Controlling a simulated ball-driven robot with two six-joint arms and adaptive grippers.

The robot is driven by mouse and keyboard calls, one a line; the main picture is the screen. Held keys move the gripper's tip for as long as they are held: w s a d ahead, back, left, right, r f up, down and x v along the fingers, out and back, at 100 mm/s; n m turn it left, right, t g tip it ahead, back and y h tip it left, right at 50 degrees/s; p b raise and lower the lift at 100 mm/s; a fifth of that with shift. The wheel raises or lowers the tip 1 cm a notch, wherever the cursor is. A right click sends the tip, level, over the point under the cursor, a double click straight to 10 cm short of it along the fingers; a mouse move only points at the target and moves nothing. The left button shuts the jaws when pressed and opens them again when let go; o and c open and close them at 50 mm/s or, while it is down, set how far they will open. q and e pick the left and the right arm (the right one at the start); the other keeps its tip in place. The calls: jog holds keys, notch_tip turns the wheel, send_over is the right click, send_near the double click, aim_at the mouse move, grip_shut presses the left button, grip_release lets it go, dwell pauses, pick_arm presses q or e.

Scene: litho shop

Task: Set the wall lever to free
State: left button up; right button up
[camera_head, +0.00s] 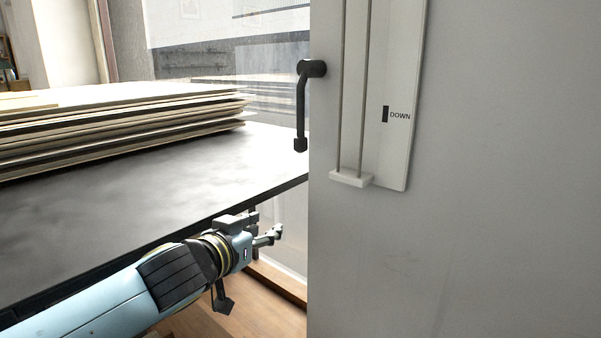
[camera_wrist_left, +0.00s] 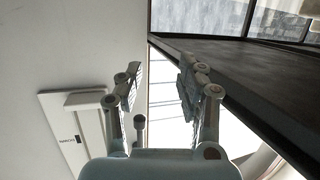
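The black wall lever (camera_head: 301,105) hangs down from a round pivot at the left edge of the grey wall, with a knob at its lower end. A white plate (camera_head: 395,150) to its right bears a dark mark and the word DOWN. No FREE label shows. My left gripper (camera_head: 268,237) is below and left of the lever, apart from it. In the left wrist view its two fingers (camera_wrist_left: 160,70) stand apart with nothing between their tips. A dark knob on a stem (camera_wrist_left: 139,122), seemingly the lever's, shows beyond the finger bases. My right gripper is out of view.
Two vertical rods end in a white block (camera_head: 351,178) beside the plate. A dark-topped table (camera_head: 200,180) carries a stack of boards (camera_head: 120,125) at the left, close above my left arm. The grey wall (camera_head: 500,200) fills the right side.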

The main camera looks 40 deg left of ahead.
aim_at(298, 116)
pick_arm(q)
notch_tip(298, 116, up, 20)
jog(key=d+m+t+p, duration=0.1)
jog(key=d+t+p, duration=0.15)
jog(key=p, duration=0.25)
jog(key=shift+h, duration=0.4)
jog(key=w+p, duration=0.1)
jog(key=w, duration=0.2)
jog(key=w+p, duration=0.1)
jog(key=w, duration=0.2)
jog(key=w+a+p, duration=0.1)
jog(key=w, duration=0.3)
jog(key=shift+a+f+p, duration=0.1)
jog(key=shift+f+p, duration=0.1)
jog(key=shift+p, duration=0.2)
jog(key=shift+w+f, duration=0.1)
jog(key=shift+w, duration=0.3)
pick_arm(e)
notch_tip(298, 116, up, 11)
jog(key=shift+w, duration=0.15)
pick_arm(q)
grip_shut()
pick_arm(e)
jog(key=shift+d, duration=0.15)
pick_arm(q)
jog(key=shift+w+f, duration=0.1)
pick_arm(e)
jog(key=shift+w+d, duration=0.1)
